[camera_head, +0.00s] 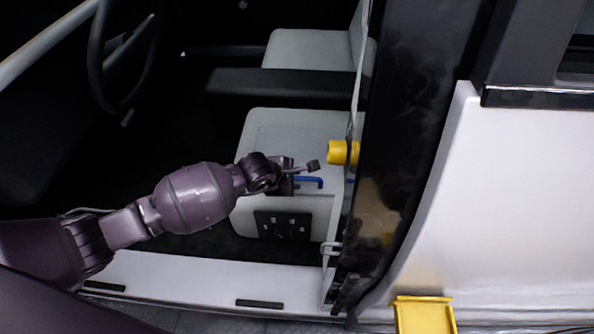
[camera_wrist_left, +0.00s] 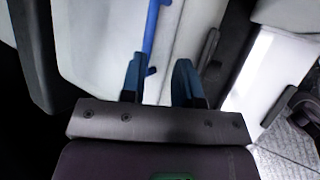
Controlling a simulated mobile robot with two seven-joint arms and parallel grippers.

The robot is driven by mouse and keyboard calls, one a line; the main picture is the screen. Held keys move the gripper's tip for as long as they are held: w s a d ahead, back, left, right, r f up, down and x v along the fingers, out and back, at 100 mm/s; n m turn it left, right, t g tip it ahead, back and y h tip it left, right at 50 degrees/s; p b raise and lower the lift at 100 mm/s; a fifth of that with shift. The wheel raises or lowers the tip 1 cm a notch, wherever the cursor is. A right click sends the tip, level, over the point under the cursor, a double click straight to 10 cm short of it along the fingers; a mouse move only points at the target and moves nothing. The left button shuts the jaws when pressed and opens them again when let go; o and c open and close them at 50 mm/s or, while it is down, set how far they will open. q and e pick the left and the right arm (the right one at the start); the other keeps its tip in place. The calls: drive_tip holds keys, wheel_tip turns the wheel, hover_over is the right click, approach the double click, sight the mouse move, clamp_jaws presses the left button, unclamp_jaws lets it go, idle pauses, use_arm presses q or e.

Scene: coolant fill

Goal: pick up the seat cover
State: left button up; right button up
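The seat cover appears to be the light grey seat block (camera_head: 290,128) inside the open vehicle doorway. A blue handle (camera_head: 312,182) is on its front edge. My left gripper (camera_head: 308,168) is over that front edge, close to the handle. In the left wrist view, the two fingers of my left gripper (camera_wrist_left: 158,78) stand apart with a gap between them. The blue handle (camera_wrist_left: 151,32) runs up from the gap, its lower end near the fingertips. I cannot tell whether the fingers touch it. My right gripper is in neither view.
A yellow cylinder (camera_head: 343,152) is just right of my left gripper, by the dark door pillar (camera_head: 410,110). A steering wheel (camera_head: 112,50) is at the upper left. A white sill (camera_head: 190,285) crosses below the seat. A yellow object (camera_head: 424,315) is at the bottom right.

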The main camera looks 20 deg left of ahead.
sight(305, 178)
use_arm(q)
drive_tip(key=shift+w+a+m+y, duration=0.3)
drive_tip(key=shift+w+a, duration=0.1)
drive_tip(key=shift+w, duration=0.15)
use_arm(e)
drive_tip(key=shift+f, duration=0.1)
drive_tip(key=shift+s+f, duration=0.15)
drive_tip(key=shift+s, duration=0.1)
use_arm(q)
drive_tip(key=b+x, duration=0.3)
drive_tip(key=x, duration=0.7)
drive_tip(key=shift+s+b, duration=0.1)
drive_tip(key=shift+b, duration=0.25)
drive_tip(key=shift+w+d+f, duration=0.1)
drive_tip(key=shift+w+f, duration=0.2)
drive_tip(key=shift+w, duration=0.15)
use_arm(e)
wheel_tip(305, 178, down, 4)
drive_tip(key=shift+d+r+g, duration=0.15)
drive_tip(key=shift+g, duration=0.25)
use_arm(q)
drive_tip(key=shift+r, duration=0.1)
